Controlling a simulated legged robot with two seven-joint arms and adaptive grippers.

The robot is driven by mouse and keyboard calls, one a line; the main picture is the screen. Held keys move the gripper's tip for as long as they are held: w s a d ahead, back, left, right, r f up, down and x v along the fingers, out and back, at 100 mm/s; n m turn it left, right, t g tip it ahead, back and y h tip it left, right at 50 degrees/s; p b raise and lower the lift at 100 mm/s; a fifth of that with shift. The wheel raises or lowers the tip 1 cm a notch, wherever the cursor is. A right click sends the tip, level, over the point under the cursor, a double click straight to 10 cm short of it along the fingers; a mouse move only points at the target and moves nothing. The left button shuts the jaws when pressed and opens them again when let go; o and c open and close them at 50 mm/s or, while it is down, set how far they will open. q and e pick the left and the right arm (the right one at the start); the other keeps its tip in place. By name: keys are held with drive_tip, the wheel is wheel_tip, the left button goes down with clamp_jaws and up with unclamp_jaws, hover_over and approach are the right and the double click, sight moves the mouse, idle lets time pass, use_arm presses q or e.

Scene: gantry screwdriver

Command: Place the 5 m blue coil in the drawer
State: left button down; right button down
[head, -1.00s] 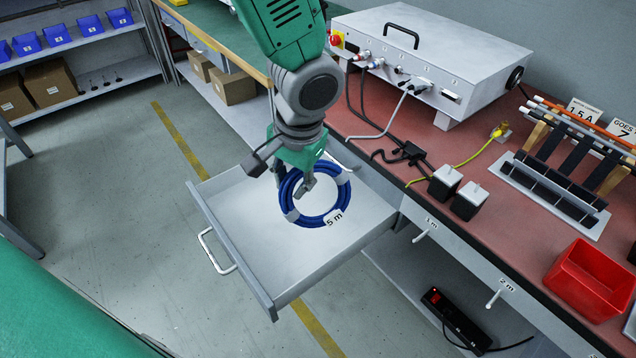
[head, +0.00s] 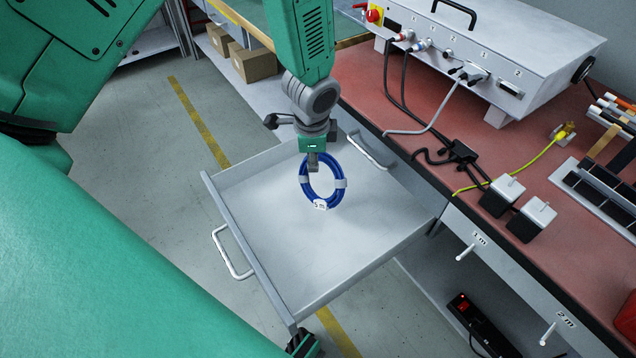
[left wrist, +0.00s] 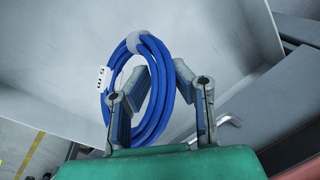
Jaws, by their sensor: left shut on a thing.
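The blue coil (head: 341,196), with grey ties and a white "5 m" label, is inside the outline of the open grey drawer (head: 275,245), near its back. My left gripper (head: 314,167) is shut on the coil's upper part, and the coil hangs tilted from it. I cannot tell whether the coil touches the drawer floor. In the left wrist view, the coil (left wrist: 157,112) passes between the fingers of my left gripper (left wrist: 160,72), with the label at the left. The drawer's pale inside lies behind it. My right gripper is out of view.
The drawer's raised front wall and outer handle (head: 230,255) face lower left. The red-topped bench (head: 400,150) to the right bears a white box (head: 490,50), cables and two black-and-white blocks. The drawer's front is empty.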

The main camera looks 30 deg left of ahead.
use_arm(q)
drive_tip(key=shift+a+f, duration=0.15)
drive_tip(key=shift+f, duration=0.7)
drive_tip(key=f, duration=0.1)
drive_tip(key=f+b, duration=0.1)
drive_tip(key=f, duration=0.1)
drive_tip(key=shift+d+f, duration=0.2)
drive_tip(key=shift+d, duration=0.2)
drive_tip(key=shift+r, duration=0.1)
drive_tip(key=shift+a, duration=0.1)
drive_tip(key=c, duration=1.4)
unclamp_jaws()
drive_tip(key=shift+a+f, duration=0.15)
drive_tip(key=shift+f, duration=0.05)
